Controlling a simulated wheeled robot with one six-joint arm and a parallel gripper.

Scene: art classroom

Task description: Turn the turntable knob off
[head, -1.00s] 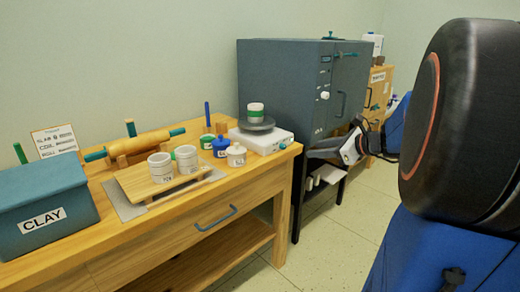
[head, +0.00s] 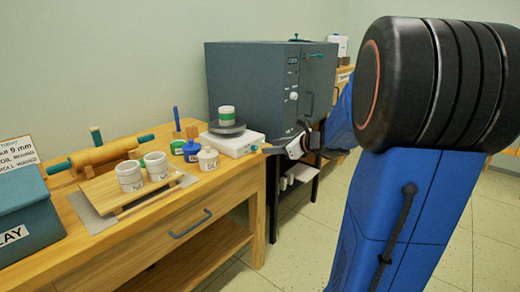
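The turntable is a white box (head: 238,146) with a dark round disc (head: 227,129) on top, at the right end of the wooden table. A small white pot with a green band (head: 227,115) stands on the disc. A small teal knob (head: 255,147) shows at the box's right side, partly hard to make out; its setting cannot be read. My gripper (head: 273,150) is just right of the turntable, by the table's corner, its dark fingers pointing left toward the knob. I cannot tell whether it touches the knob or how far its fingers are apart.
White cups (head: 130,176) on a wooden board, several small jars (head: 192,151) and a rolling pin (head: 100,155) are left of the turntable. A teal clay box (head: 25,222) is at the far left. A grey kiln (head: 250,85) stands behind my gripper. The floor (head: 300,240) in front is clear.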

